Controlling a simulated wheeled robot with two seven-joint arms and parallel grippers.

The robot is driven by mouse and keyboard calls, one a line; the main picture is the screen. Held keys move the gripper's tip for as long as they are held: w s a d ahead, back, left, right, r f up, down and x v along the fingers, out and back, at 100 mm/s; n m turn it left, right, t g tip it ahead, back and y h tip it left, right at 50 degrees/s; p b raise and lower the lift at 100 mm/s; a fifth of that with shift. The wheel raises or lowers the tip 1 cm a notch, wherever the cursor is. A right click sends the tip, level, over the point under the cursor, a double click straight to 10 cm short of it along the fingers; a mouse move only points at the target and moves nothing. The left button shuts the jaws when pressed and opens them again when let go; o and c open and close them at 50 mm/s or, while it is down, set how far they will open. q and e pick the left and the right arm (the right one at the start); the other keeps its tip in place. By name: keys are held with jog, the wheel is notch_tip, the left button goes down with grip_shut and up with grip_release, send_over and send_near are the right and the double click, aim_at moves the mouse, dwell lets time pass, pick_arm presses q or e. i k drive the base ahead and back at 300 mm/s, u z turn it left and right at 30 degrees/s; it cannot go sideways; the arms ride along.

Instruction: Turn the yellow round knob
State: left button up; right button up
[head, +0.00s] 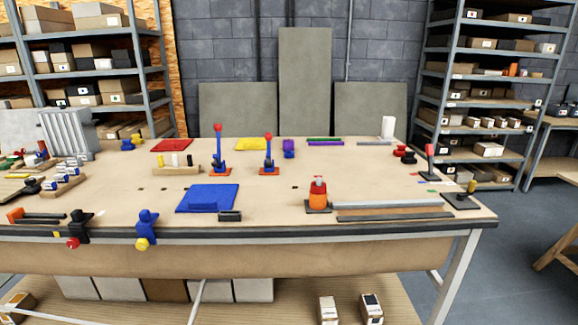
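A yellow round knob (142,244) sits low on a blue fitting (147,222) at the front edge of the workbench (270,205), left of the middle. The knob faces the front and hangs just below the tabletop edge. To its left, a red round knob (73,243) sits on a black fitting (77,225) at the same edge. Neither of my grippers shows in the head view. Nothing covers the yellow knob.
A blue block on a blue mat (184,203) lies behind the knob to the right. Two red-topped levers (218,165) (268,155) stand farther back. An orange device (317,195) stands right of the middle. The space in front of the bench edge looks clear.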

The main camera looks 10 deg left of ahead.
aim_at(142, 244)
jog(key=u, duration=1.25)
